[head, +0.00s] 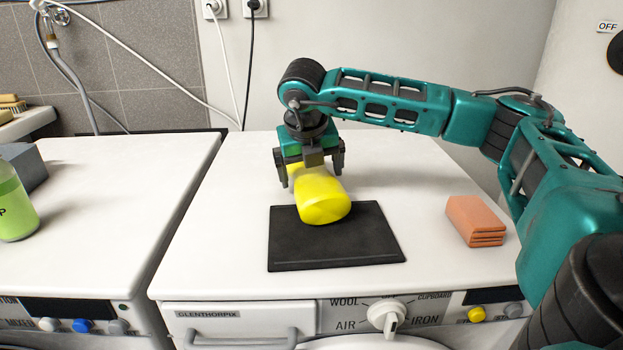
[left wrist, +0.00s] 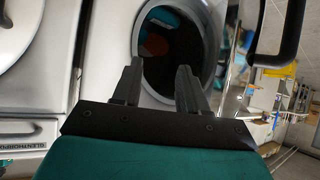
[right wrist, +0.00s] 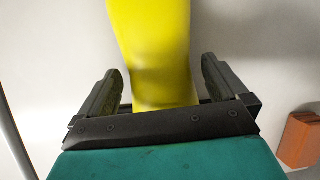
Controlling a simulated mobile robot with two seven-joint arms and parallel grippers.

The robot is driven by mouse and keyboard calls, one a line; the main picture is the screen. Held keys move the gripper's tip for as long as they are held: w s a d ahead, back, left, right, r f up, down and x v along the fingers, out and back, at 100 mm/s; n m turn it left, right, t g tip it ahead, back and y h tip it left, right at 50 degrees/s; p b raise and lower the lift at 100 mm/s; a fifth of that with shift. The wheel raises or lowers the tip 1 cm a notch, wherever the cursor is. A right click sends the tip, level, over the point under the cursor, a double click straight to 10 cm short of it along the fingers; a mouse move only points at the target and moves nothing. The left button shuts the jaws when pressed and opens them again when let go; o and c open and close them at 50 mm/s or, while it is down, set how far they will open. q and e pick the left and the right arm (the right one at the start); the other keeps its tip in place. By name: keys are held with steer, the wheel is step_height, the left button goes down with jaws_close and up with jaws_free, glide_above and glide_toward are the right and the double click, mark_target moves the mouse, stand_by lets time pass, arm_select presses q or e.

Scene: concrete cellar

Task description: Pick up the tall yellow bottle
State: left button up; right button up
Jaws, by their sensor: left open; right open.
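The yellow bottle (head: 324,200) appears to lie on its side on the white machine top, its near end over the back of a black mat (head: 335,250). Its far end is partly hidden under my right gripper (head: 311,172). The right gripper is open and points down, one finger on each side of the bottle. In the right wrist view the bottle (right wrist: 153,45) runs between the open fingers, with a gap visible on both sides. My left gripper (left wrist: 158,68) is open and empty in the left wrist view, in front of a round machine door. It is not in the head view.
A folded orange cloth (head: 475,222) lies to the right of the mat. A green bottle (head: 14,205) and a grey box (head: 28,167) are on the left machine. A gap separates the two machines. The white top around the mat is mostly clear.

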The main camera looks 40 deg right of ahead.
steer(key=shift+c, duration=0.5)
steer(key=c, duration=1.2)
steer(key=shift+r, duration=0.1)
steer(key=shift+r, duration=0.1)
